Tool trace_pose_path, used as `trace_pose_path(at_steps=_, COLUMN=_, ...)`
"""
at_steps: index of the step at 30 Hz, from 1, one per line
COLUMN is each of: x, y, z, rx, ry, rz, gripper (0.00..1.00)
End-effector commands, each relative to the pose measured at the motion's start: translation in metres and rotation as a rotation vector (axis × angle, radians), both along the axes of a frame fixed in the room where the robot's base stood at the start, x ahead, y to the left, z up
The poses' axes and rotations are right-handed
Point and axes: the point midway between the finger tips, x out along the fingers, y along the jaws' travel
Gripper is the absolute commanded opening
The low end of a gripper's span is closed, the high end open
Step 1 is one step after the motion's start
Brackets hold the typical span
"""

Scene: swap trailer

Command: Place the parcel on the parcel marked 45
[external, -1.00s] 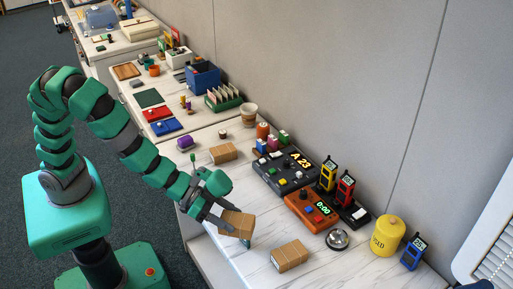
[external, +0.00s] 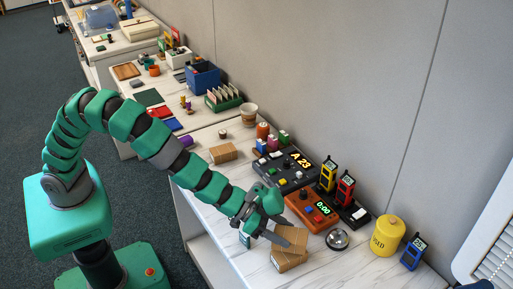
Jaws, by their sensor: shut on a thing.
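My gripper (external: 287,238) is shut on a brown cardboard parcel (external: 294,239) at the front of the white worktop. The held parcel is directly over another brown parcel (external: 289,263), overlapping it in the picture and turned a little relative to it. I cannot tell whether the two touch. A third brown parcel (external: 223,153) lies farther back on the worktop, apart from my gripper. No number can be read on any parcel, so I cannot tell which one is marked 45. The fingers hide part of the held parcel.
A yellow weight (external: 387,235) and a blue handset (external: 413,252) are farther right.

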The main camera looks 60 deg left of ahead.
Motion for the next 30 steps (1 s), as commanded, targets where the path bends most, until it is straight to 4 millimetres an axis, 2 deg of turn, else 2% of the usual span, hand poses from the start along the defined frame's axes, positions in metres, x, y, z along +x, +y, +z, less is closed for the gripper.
trace_pose_path(at_steps=5, x=0.003, y=-0.003, z=-0.006, rx=0.001, ry=0.001, rz=0.0, gripper=0.11)
trace_pose_path(at_steps=12, x=0.002, y=-0.002, z=-0.036, rx=0.003, ry=0.002, rz=0.0, gripper=0.11)
trace_pose_path(at_steps=21, x=0.002, y=-0.003, z=-0.036, rx=0.0, ry=0.0, rz=0.0, gripper=0.11)
trace_pose_path(at_steps=22, x=0.002, y=-0.003, z=-0.036, rx=0.0, ry=0.0, rz=0.0, gripper=0.61)
trace_pose_path(at_steps=24, x=0.002, y=-0.003, z=-0.036, rx=0.0, ry=0.0, rz=0.0, gripper=0.78)
trace_pose_path(at_steps=30, x=0.002, y=-0.003, z=-0.036, rx=0.0, ry=0.0, rz=0.0, gripper=0.78)
